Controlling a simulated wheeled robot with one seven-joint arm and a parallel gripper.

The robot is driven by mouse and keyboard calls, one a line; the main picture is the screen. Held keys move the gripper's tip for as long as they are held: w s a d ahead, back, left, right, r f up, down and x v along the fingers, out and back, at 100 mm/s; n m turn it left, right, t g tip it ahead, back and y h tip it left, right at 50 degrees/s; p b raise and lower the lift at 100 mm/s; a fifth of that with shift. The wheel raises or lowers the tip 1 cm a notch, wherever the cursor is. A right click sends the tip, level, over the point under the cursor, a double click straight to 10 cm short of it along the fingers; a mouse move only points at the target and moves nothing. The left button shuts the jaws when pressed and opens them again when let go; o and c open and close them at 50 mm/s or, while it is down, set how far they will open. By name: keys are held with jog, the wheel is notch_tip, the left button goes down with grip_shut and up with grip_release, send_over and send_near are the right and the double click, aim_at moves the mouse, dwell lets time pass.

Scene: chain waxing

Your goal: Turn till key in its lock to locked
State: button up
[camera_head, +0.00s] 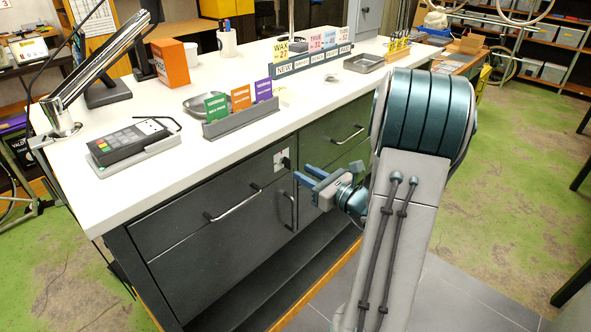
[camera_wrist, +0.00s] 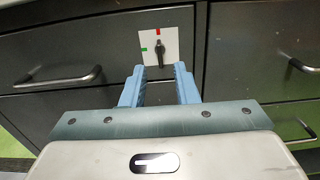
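The till key (camera_wrist: 160,52) is black and sits in a square white lock plate (camera_wrist: 172,40) on the dark drawer front. Its grip looks close to upright in the wrist view. The plate has a red mark at its top and a green mark at its left. In the head view the key (camera_head: 287,163) and plate (camera_head: 279,161) show just under the white counter top. My gripper (camera_wrist: 160,68) is open, with its blue fingertips at either side of the key's lower end and an empty gap between them. In the head view my gripper (camera_head: 305,174) is just right of the key.
Drawer handles (camera_wrist: 58,78) (camera_wrist: 305,66) stick out left and right of the lock. A vertical handle (camera_head: 290,210) is below it. The counter (camera_head: 200,165) overhangs above, with a card terminal (camera_head: 130,141) and a card holder (camera_head: 241,120) on it. Floor at right is clear.

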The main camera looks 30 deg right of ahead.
jog(key=v, duration=0.8)
jog(key=shift+s+b, duration=0.2)
jog(key=shift+b, duration=0.1)
jog(key=shift+r, duration=0.1)
